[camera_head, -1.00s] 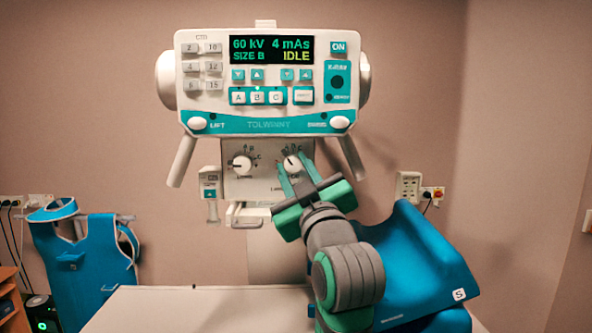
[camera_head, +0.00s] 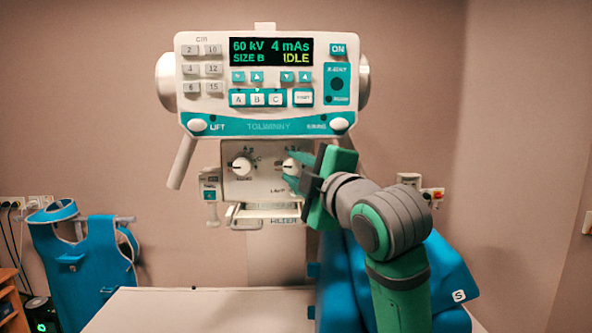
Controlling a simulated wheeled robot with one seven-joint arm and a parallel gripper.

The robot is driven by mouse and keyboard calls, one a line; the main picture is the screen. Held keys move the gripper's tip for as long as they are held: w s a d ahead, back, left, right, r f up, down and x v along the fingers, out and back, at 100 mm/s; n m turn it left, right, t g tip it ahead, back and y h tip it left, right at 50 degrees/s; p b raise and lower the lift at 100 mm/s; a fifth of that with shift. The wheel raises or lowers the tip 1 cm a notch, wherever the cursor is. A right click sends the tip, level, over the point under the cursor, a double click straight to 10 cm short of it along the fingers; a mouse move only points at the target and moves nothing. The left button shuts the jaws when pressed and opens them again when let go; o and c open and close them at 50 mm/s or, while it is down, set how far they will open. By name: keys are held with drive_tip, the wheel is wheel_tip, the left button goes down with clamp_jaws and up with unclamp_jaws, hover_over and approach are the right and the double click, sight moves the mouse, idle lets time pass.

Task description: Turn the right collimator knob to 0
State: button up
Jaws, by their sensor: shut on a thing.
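The right collimator knob (camera_head: 290,166) is a white round dial on the pale collimator panel (camera_head: 262,188), below the control head. My gripper (camera_head: 296,168) comes in from the right and is shut on this knob, its green fingers above and below it. The fingers and palm cover part of the knob and its scale, so I cannot read its setting. The left collimator knob (camera_head: 241,167) is a similar white dial with printed marks around it, and nothing touches it.
The control head (camera_head: 265,125) with its display (camera_head: 271,51) reading IDLE hangs just above my gripper. A filter tray (camera_head: 265,212) sticks out below the panel. A white table (camera_head: 200,305) lies in front. A blue apron (camera_head: 82,255) hangs left.

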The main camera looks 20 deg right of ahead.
drive_tip(key=shift+f+n, duration=0.1)
drive_tip(key=shift+n, duration=0.6)
drive_tip(key=o, duration=1)
drive_tip(key=shift+w, duration=0.1)
drive_tip(key=shift+o, duration=0.2)
drive_tip(key=s+d, duration=0.1)
drive_tip(key=s, duration=1)
drive_tip(key=shift+d, duration=0.15)
drive_tip(key=shift+w, duration=0.15)
